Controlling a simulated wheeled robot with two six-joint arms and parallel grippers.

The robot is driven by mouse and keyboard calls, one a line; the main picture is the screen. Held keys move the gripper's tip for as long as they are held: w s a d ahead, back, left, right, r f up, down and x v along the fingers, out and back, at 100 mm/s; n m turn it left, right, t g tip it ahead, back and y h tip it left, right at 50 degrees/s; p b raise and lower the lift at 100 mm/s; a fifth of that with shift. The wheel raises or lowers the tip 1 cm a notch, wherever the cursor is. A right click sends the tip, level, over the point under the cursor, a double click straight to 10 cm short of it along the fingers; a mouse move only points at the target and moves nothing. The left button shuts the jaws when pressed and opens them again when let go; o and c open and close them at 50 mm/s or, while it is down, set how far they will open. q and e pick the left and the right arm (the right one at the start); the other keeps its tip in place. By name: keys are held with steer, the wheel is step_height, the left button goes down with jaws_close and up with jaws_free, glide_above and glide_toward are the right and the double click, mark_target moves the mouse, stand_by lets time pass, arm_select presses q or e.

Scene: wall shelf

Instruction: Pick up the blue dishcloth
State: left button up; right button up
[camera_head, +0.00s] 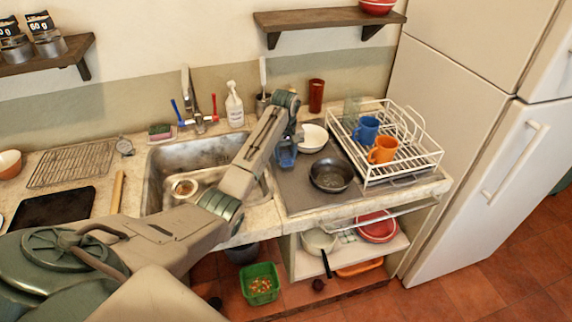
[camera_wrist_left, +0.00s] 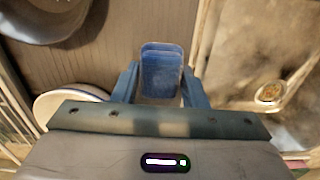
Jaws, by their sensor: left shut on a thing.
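The blue dishcloth (camera_wrist_left: 161,72) looks like a small folded blue block in the left wrist view. It sits between the two blue fingers of my left gripper (camera_wrist_left: 160,88), which is shut on it. In the head view the left gripper (camera_head: 288,146) is over the dark mat to the right of the sink, with the dishcloth (camera_head: 286,158) at its tip. I cannot tell whether the cloth touches the mat. My right gripper is not in view.
The sink (camera_head: 165,165) is left of the gripper. A white bowl (camera_head: 313,137), a dark pan (camera_head: 331,174) and a white dish rack (camera_head: 425,157) with blue (camera_head: 366,129) and orange (camera_head: 383,149) mugs stand to the right.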

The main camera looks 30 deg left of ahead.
arm_select(q)
steer(key=s, duration=0.2)
steer(key=s+d, duration=0.1)
steer(key=s, duration=0.5)
steer(key=shift+d+r+b, duration=0.2)
steer(key=shift+b, duration=0.1)
steer(key=s+p, duration=0.1)
steer(key=s, duration=0.1)
steer(key=s+p, duration=0.1)
steer(key=s, duration=0.1)
steer(key=s+d+p, duration=0.1)
steer(key=shift+s+d+r, duration=0.1)
steer(key=shift+s+r, duration=0.25)
steer(key=shift+s, duration=0.05)
steer(key=shift+s+d+p, duration=0.15)
steer(key=shift+s+p, duration=0.2)
steer(key=shift+s, duration=0.35)
steer(key=shift+o, duration=1)
steer(key=shift+c, duration=0.6)
